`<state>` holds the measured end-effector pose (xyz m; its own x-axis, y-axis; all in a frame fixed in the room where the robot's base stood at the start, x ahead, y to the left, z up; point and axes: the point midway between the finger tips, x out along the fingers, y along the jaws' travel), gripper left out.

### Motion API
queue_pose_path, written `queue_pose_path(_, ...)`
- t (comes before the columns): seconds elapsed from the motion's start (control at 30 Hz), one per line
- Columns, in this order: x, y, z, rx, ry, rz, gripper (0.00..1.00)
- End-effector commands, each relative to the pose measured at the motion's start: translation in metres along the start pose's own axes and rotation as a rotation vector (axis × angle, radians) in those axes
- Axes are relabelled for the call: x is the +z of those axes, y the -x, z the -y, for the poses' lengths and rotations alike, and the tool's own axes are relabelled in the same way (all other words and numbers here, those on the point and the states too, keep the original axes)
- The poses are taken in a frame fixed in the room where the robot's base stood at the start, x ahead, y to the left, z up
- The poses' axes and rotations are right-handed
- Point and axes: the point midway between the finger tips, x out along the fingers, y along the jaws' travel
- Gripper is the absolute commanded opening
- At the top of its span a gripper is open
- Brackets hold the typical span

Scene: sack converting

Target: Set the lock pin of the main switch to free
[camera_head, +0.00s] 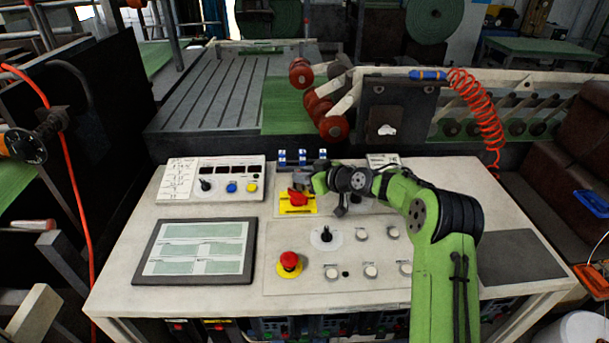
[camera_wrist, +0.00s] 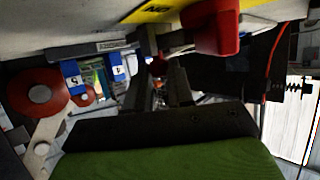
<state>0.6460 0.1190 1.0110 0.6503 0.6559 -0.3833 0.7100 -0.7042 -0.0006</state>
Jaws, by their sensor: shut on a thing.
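The main switch (camera_head: 297,196) is a red rotary handle on a yellow plate (camera_head: 298,210) at the back middle of the console. In the wrist view its red handle (camera_wrist: 212,28) is large at the top, beside the yellow plate's edge (camera_wrist: 160,10). My gripper (camera_head: 305,179) reaches in from the right, just behind the red handle. In the wrist view my gripper's two dark fingers (camera_wrist: 160,72) are close together and shut on a small piece at the switch, which I take for the lock pin (camera_wrist: 148,43). The fingers mostly hide the pin, so its setting cannot be read.
Blue numbered tags (camera_head: 301,156) stand close behind the switch; tag 5 (camera_wrist: 72,76) is near my fingers. A red emergency button (camera_head: 289,261), a black selector (camera_head: 326,236) and a screen (camera_head: 197,251) are on the console. Red rollers (camera_head: 334,127) stand behind it.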

Motion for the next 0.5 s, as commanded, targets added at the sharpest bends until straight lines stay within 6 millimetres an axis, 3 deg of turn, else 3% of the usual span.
queue_pose_path(0.23,-0.008,-0.015,-0.017,0.001,0.001,-0.003,0.00)
queue_pose_path(0.5,-0.010,-0.020,-0.023,0.003,0.001,-0.004,0.00)
